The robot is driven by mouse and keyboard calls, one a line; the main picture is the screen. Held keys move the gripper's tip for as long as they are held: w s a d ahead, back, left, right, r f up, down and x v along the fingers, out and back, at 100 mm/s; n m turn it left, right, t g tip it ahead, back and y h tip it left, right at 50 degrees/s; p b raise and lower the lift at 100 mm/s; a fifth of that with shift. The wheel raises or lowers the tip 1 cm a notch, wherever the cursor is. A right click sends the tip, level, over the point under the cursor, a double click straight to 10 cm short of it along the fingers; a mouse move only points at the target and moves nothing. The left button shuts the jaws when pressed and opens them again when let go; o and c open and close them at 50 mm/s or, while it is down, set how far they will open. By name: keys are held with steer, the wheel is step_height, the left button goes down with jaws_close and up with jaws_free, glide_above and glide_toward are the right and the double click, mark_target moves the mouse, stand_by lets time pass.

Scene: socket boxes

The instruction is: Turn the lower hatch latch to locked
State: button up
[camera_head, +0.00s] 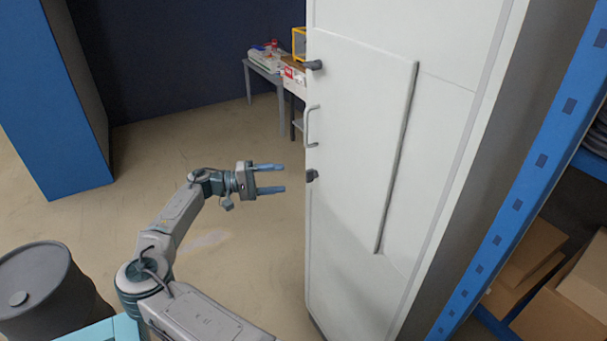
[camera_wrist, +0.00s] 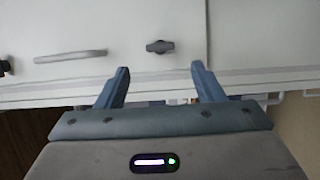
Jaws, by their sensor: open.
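The lower hatch latch (camera_head: 311,175) is a small dark grey knob at the left edge of the white hatch door (camera_head: 360,140). In the wrist view the latch (camera_wrist: 160,47) lies ahead of my fingers, close to midway between them, with its long side running across the picture. My gripper (camera_head: 284,178) is open and empty, to the left of the latch and apart from it. Its two fingers also show in the wrist view (camera_wrist: 162,75). The upper latch (camera_head: 314,65) is a similar dark knob higher on the same edge.
A grey bar handle (camera_head: 311,126) sits between the two latches. A blue rack post (camera_head: 535,180) and cardboard boxes (camera_head: 530,265) stand at the right. A dark barrel (camera_head: 48,290) stands at the lower left. The floor (camera_head: 235,145) around my gripper is clear.

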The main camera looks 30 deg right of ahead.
steer(key=p+x, duration=0.1)
steer(key=x, duration=0.7)
steer(key=shift+p, duration=0.4)
steer(key=shift+d, duration=0.15)
steer(key=c, duration=1)
